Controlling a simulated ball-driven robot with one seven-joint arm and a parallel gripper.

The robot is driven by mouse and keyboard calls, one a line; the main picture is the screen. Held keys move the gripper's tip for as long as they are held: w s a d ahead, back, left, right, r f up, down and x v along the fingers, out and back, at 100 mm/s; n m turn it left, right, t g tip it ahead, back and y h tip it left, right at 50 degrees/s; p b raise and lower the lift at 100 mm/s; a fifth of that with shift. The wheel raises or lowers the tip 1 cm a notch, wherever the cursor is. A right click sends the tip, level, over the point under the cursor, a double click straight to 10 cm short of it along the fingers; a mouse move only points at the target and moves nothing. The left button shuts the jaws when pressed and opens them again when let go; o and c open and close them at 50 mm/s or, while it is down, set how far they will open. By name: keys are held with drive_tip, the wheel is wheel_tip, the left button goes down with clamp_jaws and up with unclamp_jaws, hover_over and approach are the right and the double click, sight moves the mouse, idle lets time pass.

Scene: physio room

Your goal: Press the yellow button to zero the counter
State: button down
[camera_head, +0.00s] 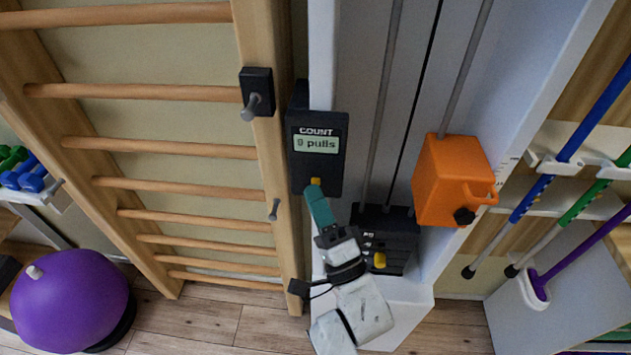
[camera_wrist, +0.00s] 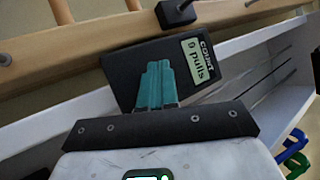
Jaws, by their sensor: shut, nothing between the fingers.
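The black counter box (camera_head: 331,165) is fixed to the side of the white pulley frame. Its lit display (camera_head: 317,145) shows a number of pulls; I cannot tell whether the digit is 0 or 9. The yellow button (camera_head: 315,181) is low on the box's face, partly covered by my fingertips. My gripper (camera_head: 314,189) is shut and empty, with teal fingers pointing at the button. I cannot tell whether they touch it. In the wrist view, my fingers (camera_wrist: 158,68) overlap the counter box (camera_wrist: 123,72) beside the display (camera_wrist: 201,60), and the button is hidden.
Wooden wall bars (camera_head: 180,145) stand left of the counter, with a black bracket (camera_head: 257,92) on their upright. Right of it are metal rods, a black weight stack (camera_head: 396,222) and an orange block (camera_head: 450,175). A purple ball (camera_head: 70,300) sits at lower left.

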drive_tip(key=shift+w, duration=0.4)
drive_tip(key=shift+s, duration=0.15)
idle(0.5)
drive_tip(key=shift+s, duration=0.8)
drive_tip(key=shift+s+p, duration=0.75)
drive_tip(key=shift+s, duration=1.75)
